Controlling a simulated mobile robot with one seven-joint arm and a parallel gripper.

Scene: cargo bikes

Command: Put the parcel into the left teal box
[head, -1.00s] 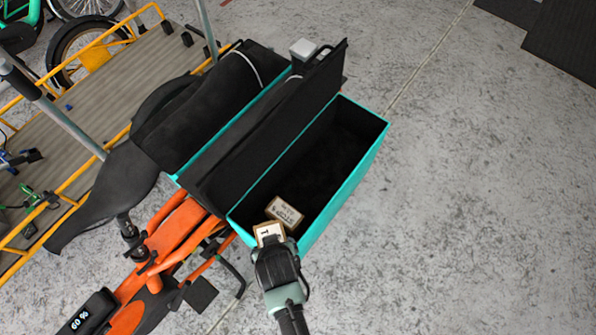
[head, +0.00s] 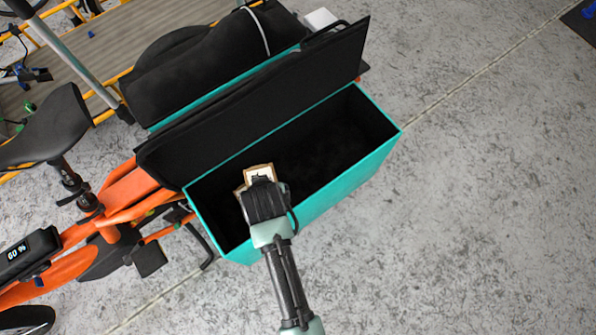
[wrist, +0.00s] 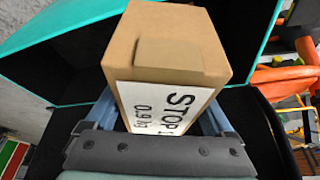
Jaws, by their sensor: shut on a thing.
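The parcel (head: 259,170) is a small brown cardboard box with a white label. In the wrist view the parcel (wrist: 165,45) fills the middle, its label reading "STOP" and "0.9 kg". My gripper (head: 262,190) is shut on the parcel and holds it over the left part of an open teal box (head: 330,187) with a dark interior. Whether the parcel is below the rim I cannot tell. The wrist view shows teal rim (wrist: 60,28) beyond the parcel.
The raised black lid (head: 255,105) stands between the two boxes. The orange bike frame (head: 130,195) and black saddle (head: 50,130) are at left. A brown sliver left of my gripper may be another parcel. Bare concrete floor (head: 480,220) is free at right.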

